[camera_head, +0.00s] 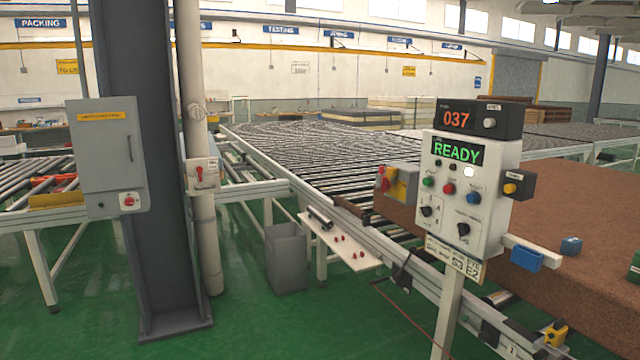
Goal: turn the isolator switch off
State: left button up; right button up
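A grey wall cabinet (107,150) is fixed to the left of the dark steel column, its door closed and a yellow label near its top. At its lower right is a red rotary switch (129,201) on a pale plate. A second switch box (202,176), pale with a red lever-like handle, is mounted on the white pipe right of the column. The red handle there looks roughly upright. I cannot read which of the two is labelled as the isolator, nor the marked positions. Neither of my grippers is in view.
A control panel (459,185) showing "READY" and "037" stands on a post at the right. A roller conveyor (330,160) runs behind it, beside a large brown block (590,215). A grey bin (287,258) stands right of the column (145,160). Green floor is open in front.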

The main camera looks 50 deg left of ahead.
aim_at(385, 183)
jog(key=u, duration=1.3)
